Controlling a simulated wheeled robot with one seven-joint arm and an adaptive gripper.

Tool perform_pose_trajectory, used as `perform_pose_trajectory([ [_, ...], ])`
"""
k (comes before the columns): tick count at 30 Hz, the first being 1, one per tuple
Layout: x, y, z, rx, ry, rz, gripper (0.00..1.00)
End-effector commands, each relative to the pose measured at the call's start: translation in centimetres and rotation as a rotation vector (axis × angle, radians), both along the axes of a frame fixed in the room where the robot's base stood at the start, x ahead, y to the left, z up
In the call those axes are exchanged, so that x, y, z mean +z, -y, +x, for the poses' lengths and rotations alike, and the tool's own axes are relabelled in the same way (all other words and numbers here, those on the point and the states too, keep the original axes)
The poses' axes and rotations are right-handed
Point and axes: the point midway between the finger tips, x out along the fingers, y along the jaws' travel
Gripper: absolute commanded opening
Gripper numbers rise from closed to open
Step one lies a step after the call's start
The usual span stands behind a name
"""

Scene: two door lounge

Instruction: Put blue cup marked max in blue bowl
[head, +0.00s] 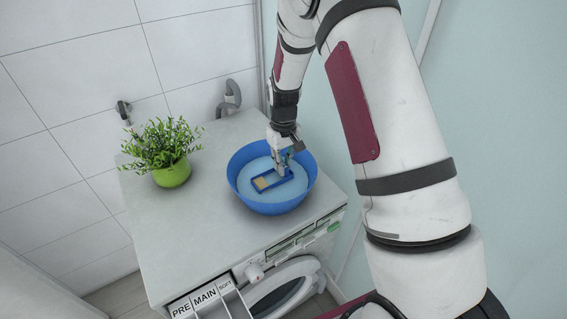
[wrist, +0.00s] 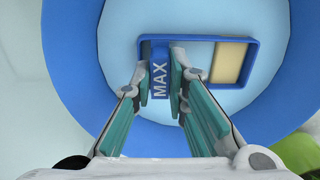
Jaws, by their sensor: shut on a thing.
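The blue bowl (head: 243,196) stands on the washing machine's top, near its right front corner. The blue piece marked MAX (head: 264,183) is a flat, open rectangular frame with a tan patch at one end. It is inside the bowl's rim, and I cannot tell whether it touches the bottom. In the wrist view its MAX end (wrist: 158,88) is between the fingers of my gripper (wrist: 161,85), over the pale inside of the bowl (wrist: 120,30). My gripper (head: 281,168) reaches down into the bowl from above and is shut on this end. The fingers hide part of the piece.
A green pot with a leafy plant (head: 172,173) stands left of the bowl on the washing machine (head: 180,230). The detergent drawer (head: 210,298) is pulled out at the front, and the round door (head: 285,290) is below. Tiled wall is behind.

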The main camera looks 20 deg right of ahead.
Motion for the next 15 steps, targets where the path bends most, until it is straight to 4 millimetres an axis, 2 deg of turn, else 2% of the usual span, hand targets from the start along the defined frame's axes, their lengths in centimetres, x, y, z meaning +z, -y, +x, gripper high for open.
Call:
perform_pose_trajectory([
  [2, -0.24, 0.00, 0.00, 0.000, -0.001, 0.000, 0.00],
  [3, -0.26, 0.00, -0.01, 0.000, -0.001, 0.000, 0.19],
  [5, -0.22, 0.00, -0.02, 0.000, -0.001, 0.000, 0.32],
  [15, -0.06, 0.00, -0.02, 0.000, 0.000, 0.000, 0.34],
])
